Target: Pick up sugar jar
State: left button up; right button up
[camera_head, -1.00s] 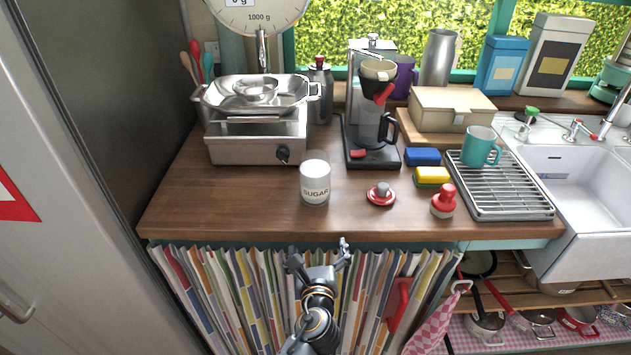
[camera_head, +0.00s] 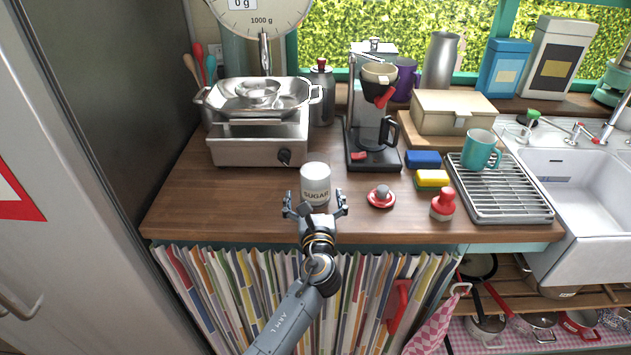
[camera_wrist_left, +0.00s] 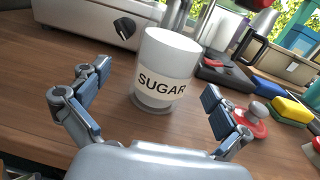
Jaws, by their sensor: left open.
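The sugar jar (camera_head: 315,181) is a white-filled glass jar labelled SUGAR, standing upright on the wooden counter in front of the scale. My left gripper (camera_head: 314,203) is open at the near side of the jar. In the left wrist view the jar (camera_wrist_left: 166,72) stands just ahead, between the two spread fingers (camera_wrist_left: 152,108), and neither finger touches it. The gripper's body covers a little of the jar's bottom in the head view. My right gripper is not in view.
Right of the jar lie a red lid with a grey knob (camera_head: 381,196) and a red-topped shaker (camera_head: 443,203). Behind are a scale (camera_head: 259,150) and a coffee maker (camera_head: 373,159). The counter left of the jar (camera_head: 215,205) is clear.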

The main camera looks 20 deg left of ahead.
pick_arm(q)
jog(key=x, duration=0.5)
jog(key=shift+w+d+f, duration=0.1)
jog(key=shift+d, duration=0.25)
jog(key=c, duration=1.8)
jog(key=shift+c, duration=0.3)
jog(key=shift+r, duration=0.2)
